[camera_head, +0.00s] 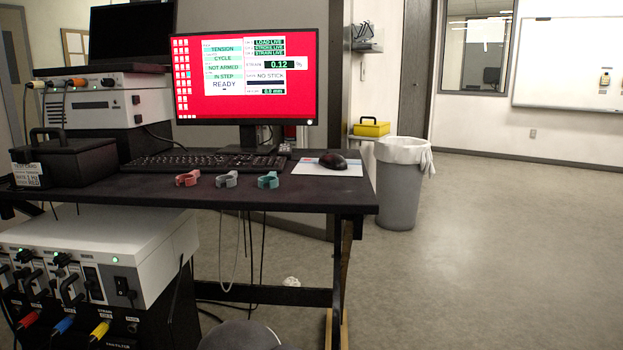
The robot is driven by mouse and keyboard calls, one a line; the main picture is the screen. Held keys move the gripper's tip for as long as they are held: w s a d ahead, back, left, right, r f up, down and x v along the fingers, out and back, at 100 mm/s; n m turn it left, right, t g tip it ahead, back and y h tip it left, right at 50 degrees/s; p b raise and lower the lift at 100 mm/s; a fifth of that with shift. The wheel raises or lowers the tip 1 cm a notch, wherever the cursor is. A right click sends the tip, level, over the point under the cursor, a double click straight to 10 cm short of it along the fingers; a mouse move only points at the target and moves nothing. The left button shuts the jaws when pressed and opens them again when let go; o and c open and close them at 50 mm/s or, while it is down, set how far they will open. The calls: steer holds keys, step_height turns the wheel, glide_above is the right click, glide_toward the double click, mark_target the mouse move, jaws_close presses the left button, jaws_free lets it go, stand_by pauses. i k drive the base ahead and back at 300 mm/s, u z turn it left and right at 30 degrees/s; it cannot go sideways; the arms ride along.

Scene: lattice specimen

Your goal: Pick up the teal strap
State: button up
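The teal strap (268,181) is a small open, clip-like ring lying near the front edge of the black desk (330,194). It is the rightmost of three similar straps in a row. A grey strap (226,180) lies to its left, and a red strap (188,178) lies further left. The straps are apart from one another. My gripper is not in view.
Behind the straps are a keyboard (205,162), a monitor (246,77) and a mouse (333,161) on a pad. A black box (68,161) stands at the desk's left. A bin (399,188) stands right of the desk. The floor (500,250) to the right is clear.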

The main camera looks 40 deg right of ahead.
mark_target(271, 179)
steer(key=z, duration=1)
steer(key=i, duration=0.5)
steer(key=k, duration=0.5)
steer(key=u, duration=3.35)
steer(key=k, duration=1.55)
steer(key=z, duration=1.8)
